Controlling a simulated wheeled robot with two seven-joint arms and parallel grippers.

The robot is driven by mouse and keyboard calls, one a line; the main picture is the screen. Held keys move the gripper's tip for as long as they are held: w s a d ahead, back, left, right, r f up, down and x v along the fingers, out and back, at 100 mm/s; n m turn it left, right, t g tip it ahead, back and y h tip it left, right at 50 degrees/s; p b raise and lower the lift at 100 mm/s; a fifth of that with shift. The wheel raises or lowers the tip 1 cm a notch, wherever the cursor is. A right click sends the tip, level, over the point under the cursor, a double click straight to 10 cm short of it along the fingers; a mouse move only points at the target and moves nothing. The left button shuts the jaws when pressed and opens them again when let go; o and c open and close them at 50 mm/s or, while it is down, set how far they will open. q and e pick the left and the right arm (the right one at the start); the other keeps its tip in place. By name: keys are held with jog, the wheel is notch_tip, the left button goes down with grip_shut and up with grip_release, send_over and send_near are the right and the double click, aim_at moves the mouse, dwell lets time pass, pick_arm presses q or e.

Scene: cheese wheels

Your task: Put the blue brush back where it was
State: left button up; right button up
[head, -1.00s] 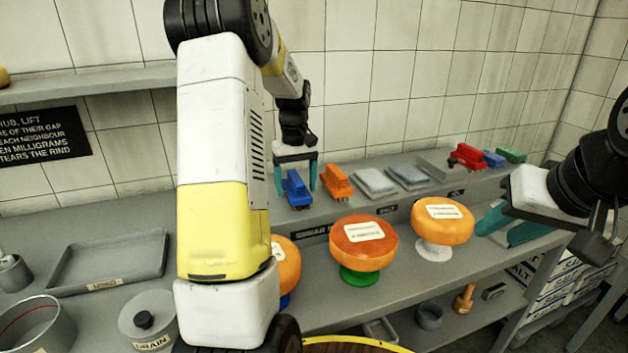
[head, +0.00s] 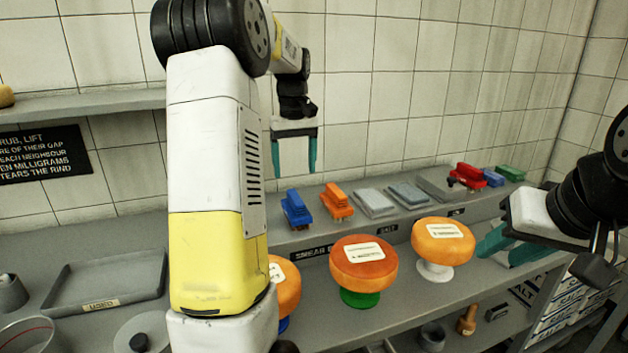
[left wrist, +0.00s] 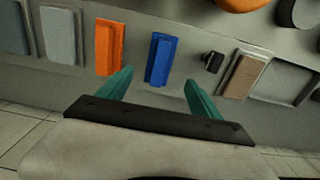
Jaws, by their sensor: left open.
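The blue brush (head: 297,210) stands on the raised back ledge, left of the orange brush (head: 337,201). My left gripper (head: 295,170) is open and empty above and behind the blue brush, with its fingers pointing down and clear of it. In the left wrist view the blue brush (left wrist: 161,60) lies beyond and between the two open fingertips (left wrist: 158,82), with the orange brush (left wrist: 109,47) beside it. My right gripper (head: 510,246) hangs at the right, its teal fingers apart with nothing seen between them.
Grey blocks (head: 376,202) and red (head: 468,175), blue (head: 492,178) and green (head: 511,173) items line the ledge to the right. Orange cheese wheels (head: 363,262) on stands are in front. A grey tray (head: 107,283) lies at left. The wall behind is tiled.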

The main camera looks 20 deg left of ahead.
pick_arm(q)
jog(key=s+d+r+m+t+h, duration=0.1)
jog(key=s+d+r+m+t, duration=0.1)
jog(key=s+d+r, duration=0.3)
jog(key=s+d+r+m+t, duration=0.1)
jog(key=s+d+m, duration=0.15)
jog(key=s, duration=0.55)
jog(key=s+d+f+m+t, duration=0.1)
jog(key=s+d+f, duration=0.1)
jog(key=s, duration=0.4)
jog(key=s+d+f+m+t+h, duration=0.1)
jog(key=s+d+f+m+t, duration=0.1)
jog(key=s+d, duration=0.2)
jog(key=s, duration=0.2)
jog(key=shift+s+d, duration=0.25)
jog(key=shift+s, duration=0.05)
